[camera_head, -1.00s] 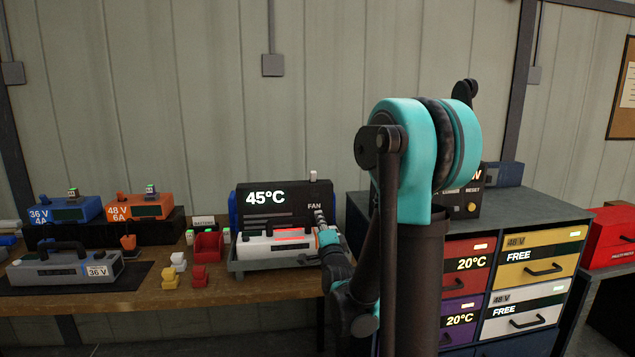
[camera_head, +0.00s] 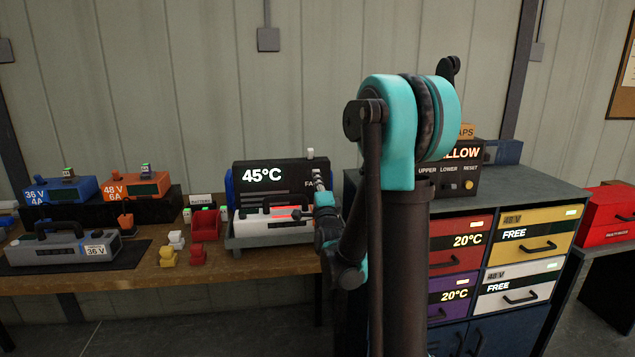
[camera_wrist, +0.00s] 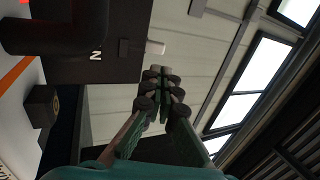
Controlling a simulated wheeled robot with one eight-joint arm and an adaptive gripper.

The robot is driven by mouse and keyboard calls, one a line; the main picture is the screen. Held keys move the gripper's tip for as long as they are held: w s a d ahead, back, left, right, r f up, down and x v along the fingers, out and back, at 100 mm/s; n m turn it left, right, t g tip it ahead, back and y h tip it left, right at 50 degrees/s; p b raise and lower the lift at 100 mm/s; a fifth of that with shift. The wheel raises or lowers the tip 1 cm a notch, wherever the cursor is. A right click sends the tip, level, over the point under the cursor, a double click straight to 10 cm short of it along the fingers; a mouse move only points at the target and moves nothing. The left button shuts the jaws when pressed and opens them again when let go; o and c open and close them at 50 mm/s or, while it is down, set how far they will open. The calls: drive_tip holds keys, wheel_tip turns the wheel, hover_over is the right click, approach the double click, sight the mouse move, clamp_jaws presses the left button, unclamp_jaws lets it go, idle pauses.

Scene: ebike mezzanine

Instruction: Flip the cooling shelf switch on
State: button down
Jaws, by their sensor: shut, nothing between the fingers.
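The cooling shelf (camera_head: 283,168) is a black unit on the wooden bench, with a lit 45°C display and a partly hidden FAN label. Its switch is a small white lever (camera_head: 311,153) standing up at the top right. The wrist view also shows this white lever (camera_wrist: 155,47) at the edge of the dark housing (camera_wrist: 112,66). My gripper (camera_head: 318,178) is in front of the shelf's right end, just below the lever, and covers part of the label. In the wrist view, my gripper (camera_wrist: 161,75) is shut and empty, its tips close to the lever; contact cannot be told.
A white battery (camera_head: 262,222) with a red light sits in a grey tray in front of the shelf. Red (camera_head: 205,223) and yellow (camera_head: 196,257) parts lie to its left. A drawer cabinet (camera_head: 535,196) stands to the right.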

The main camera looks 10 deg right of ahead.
sight(312, 151)
drive_tip(key=x, duration=0.9)
drive_tip(key=shift+w+r, duration=0.1)
drive_tip(key=shift+w, duration=0.2)
drive_tip(key=shift+w+r+g, duration=0.1)
drive_tip(key=shift+r+g, duration=0.3)
drive_tip(key=shift+g, duration=0.4)
drive_tip(key=shift+w+r, duration=0.15)
drive_tip(key=shift+r, duration=0.1)
drive_tip(key=shift+w+r, duration=0.3)
drive_tip(key=shift+r, duration=0.1)
drive_tip(key=shift+w+r, duration=0.5)
drive_tip(key=shift+w, duration=0.1)
drive_tip(key=shift+s, duration=0.1)
